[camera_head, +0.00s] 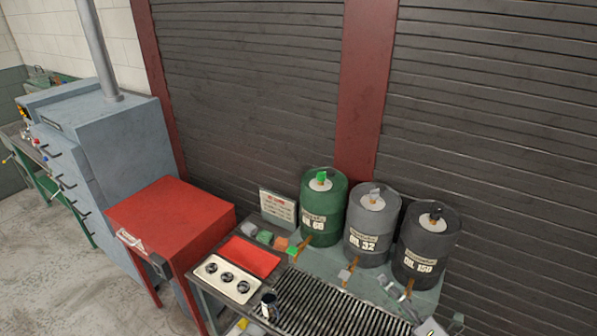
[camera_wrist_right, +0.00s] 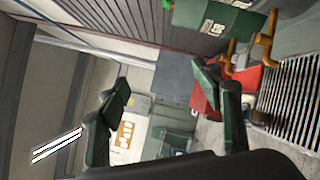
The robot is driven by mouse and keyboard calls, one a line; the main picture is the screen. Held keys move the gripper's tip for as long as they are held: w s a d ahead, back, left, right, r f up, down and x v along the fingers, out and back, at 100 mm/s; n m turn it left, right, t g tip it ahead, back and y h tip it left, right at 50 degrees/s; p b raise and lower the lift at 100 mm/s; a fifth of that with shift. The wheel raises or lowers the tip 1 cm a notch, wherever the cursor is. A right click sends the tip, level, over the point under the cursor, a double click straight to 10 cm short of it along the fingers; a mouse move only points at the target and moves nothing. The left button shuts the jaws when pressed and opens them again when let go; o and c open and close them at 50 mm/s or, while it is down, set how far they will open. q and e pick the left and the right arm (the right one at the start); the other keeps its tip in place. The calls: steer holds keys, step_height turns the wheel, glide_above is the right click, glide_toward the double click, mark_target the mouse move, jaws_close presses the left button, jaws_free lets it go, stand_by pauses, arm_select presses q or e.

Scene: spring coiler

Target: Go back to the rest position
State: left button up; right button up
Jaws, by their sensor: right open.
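My right gripper (camera_wrist_right: 160,83) shows in the right wrist view. Its two dark green fingers stand wide apart with nothing between them. Past the right finger are the green drum (camera_wrist_right: 213,18) and its yellow-brown tap (camera_wrist_right: 265,42). The gripper is apart from both as far as I can see. In the head view I cannot clearly make out either gripper. My left gripper is in no view.
In the head view, a green drum (camera_head: 322,210), a grey drum (camera_head: 371,228) and a black drum (camera_head: 424,245) stand on a bench with a slatted grate (camera_head: 335,305). A red cabinet (camera_head: 165,215) and blue-grey machine (camera_head: 105,135) stand left. Floor shows at lower left.

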steer(key=d+f+m+t+h, duration=0.2)
steer(key=d+f+m+h, duration=0.1)
steer(key=d+m+h, duration=0.65)
steer(key=s+d+f+m+g+h, duration=0.2)
steer(key=s+d+f+m+g, duration=0.1)
steer(key=d+f+m, duration=0.3)
steer(key=s+d+f+m+g+h, duration=0.2)
steer(key=s+d+f+m+h, duration=0.15)
steer(key=f+m, duration=0.35)
steer(key=s+a+f+m+g+y, duration=0.25)
steer(key=s+f+m+g, duration=0.2)
steer(key=s+f, duration=0.5)
steer(key=s+a+f+m+g+y, duration=0.2)
steer(key=s+a+f+m+g, duration=0.15)
steer(key=s+f+g, duration=0.45)
steer(key=s+a+f+n+t+b, duration=0.1)
steer(key=s+f+b, duration=0.1)
steer(key=f, duration=1.5)
steer(key=s+a+f+n+b, duration=0.1)
steer(key=s+f+b, duration=0.1)
steer(key=f, duration=1.5)
steer(key=s+f+g+b, duration=0.1)
steer(key=s+f+b, duration=0.1)
steer(key=s+f, duration=1.5)
step_height(320, 180, down, 3)
steer(key=shift+s, duration=0.4)
